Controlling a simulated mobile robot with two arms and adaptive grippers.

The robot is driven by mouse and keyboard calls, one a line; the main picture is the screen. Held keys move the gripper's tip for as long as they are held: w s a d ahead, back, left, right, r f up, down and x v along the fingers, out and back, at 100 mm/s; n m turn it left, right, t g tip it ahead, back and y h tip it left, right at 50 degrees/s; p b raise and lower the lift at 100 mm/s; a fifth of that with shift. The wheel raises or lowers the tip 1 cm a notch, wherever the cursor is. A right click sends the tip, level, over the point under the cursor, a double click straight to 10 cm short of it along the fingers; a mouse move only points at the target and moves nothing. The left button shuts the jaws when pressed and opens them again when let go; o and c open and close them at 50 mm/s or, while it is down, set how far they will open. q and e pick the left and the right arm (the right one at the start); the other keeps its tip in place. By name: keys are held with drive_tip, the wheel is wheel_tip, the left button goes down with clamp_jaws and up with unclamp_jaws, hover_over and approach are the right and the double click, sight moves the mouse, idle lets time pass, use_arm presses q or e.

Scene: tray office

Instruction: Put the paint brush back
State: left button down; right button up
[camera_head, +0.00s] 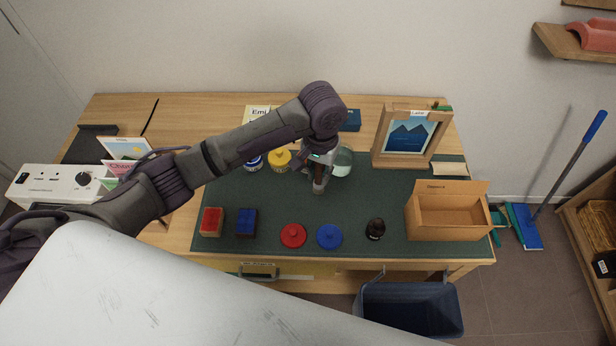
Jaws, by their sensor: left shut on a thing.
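My left gripper (319,186) reaches over the middle of the green mat (290,205) and points down. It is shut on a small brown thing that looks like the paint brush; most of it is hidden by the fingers. A clear glass jar (343,162) stands just right of the gripper, close behind it. I cannot tell whether they touch. My right gripper is not in view.
Red (211,222) and blue (245,223) blocks, red (293,235) and blue (329,236) lids and a dark bottle (375,229) line the front. An open box (447,215) and framed picture (410,135) stand right.

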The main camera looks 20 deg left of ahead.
use_arm(q)
drive_tip(key=a+f, duration=0.1)
drive_tip(key=f, duration=0.1)
drive_tip(key=w+a+f, duration=0.1)
drive_tip(key=f, duration=0.1)
drive_tip(key=a+f+p, duration=0.1)
drive_tip(key=f, duration=0.1)
drive_tip(key=shift+w, duration=0.3)
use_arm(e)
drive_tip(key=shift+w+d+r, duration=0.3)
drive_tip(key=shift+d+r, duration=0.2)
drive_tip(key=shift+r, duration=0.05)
use_arm(q)
drive_tip(key=shift+f, duration=0.1)
drive_tip(key=c, duration=1)
unclamp_jaws()
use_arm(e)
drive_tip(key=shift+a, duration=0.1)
